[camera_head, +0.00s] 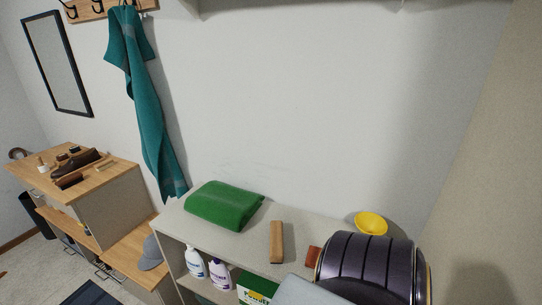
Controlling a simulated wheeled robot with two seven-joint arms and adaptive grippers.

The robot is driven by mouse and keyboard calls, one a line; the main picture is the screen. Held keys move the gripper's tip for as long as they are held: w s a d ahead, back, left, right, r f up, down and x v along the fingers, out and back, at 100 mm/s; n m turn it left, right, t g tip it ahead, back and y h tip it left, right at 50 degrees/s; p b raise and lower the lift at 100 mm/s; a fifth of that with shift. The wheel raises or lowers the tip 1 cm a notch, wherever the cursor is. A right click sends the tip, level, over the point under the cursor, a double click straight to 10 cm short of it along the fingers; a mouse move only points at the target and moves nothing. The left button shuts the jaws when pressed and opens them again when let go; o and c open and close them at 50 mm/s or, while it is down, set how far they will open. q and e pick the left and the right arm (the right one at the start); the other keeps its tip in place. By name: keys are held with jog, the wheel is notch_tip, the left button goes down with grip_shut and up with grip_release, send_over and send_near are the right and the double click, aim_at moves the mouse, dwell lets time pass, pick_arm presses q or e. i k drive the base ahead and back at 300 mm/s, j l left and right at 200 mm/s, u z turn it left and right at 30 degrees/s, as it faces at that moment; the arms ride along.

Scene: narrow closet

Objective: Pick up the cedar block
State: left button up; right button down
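A light brown wooden block (276,242) lies on the top of the pale shelf unit (235,248), right of the folded green cloth. A smaller reddish-brown block (313,257) sits to its right, partly hidden. I cannot tell for certain which of the two is the cedar block. Neither of my grippers shows in the head view, and no gripper is seen touching either block.
The folded green cloth (224,205) and a yellow bowl (371,223) are also on the shelf top. Bottles (194,262) and a green box (256,290) stand below. A wooden cabinet (105,205) is at left. The shelf's lower right is hidden.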

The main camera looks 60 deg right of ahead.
aim_at(313, 252)
jog(key=z, duration=2.4)
jog(key=j+z, duration=0.3)
jog(key=k+j, duration=0.05)
